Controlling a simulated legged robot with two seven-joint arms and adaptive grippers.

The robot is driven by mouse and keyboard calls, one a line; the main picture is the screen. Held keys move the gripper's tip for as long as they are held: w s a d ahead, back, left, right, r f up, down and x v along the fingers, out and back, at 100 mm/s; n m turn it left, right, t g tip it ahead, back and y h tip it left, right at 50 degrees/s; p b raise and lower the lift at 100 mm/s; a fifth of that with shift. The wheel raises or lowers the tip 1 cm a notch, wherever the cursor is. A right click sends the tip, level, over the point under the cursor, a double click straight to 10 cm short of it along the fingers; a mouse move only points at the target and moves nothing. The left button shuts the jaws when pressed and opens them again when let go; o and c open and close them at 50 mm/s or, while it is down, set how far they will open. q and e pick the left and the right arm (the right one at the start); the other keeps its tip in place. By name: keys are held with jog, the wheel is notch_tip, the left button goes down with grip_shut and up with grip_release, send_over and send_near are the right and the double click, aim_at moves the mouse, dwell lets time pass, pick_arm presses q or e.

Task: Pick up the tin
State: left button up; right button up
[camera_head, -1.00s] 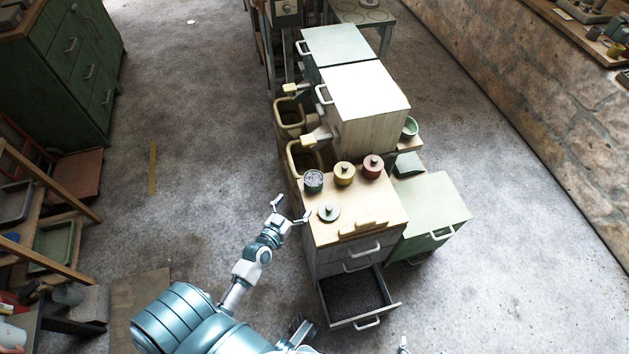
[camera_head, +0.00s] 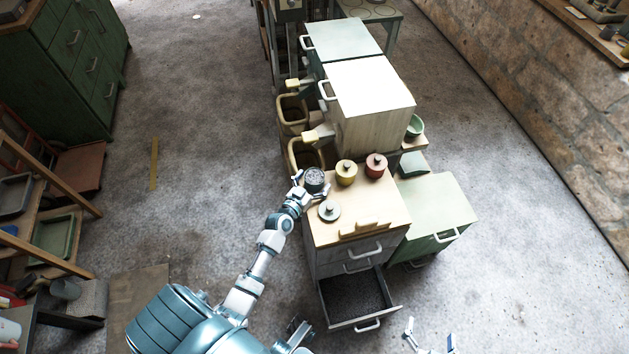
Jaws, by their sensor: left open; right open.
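The open dark tin (camera_head: 314,179), with grey speckled contents, stands at the left back corner of the wooden cabinet top. A round pale lid with a knob (camera_head: 329,210) lies on the top just in front of it. My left gripper (camera_head: 312,188) is open, with one finger at the left of the tin and the other at its front right. I cannot tell whether the fingers touch it. My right gripper (camera_head: 430,338) is open and empty at the bottom edge, right of the open drawer.
The cabinet's lower drawer (camera_head: 362,300) is pulled out. A green cabinet (camera_head: 437,205) adjoins on the right. A pale box-shaped unit (camera_head: 372,90) rises behind.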

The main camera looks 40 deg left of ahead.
pick_arm(q)
jog(key=shift+d+r, duration=0.1)
jog(key=shift+d, duration=0.1)
jog(key=c, duration=1.5)
jog(key=shift+o, duration=0.2)
jog(key=shift+a, duration=0.1)
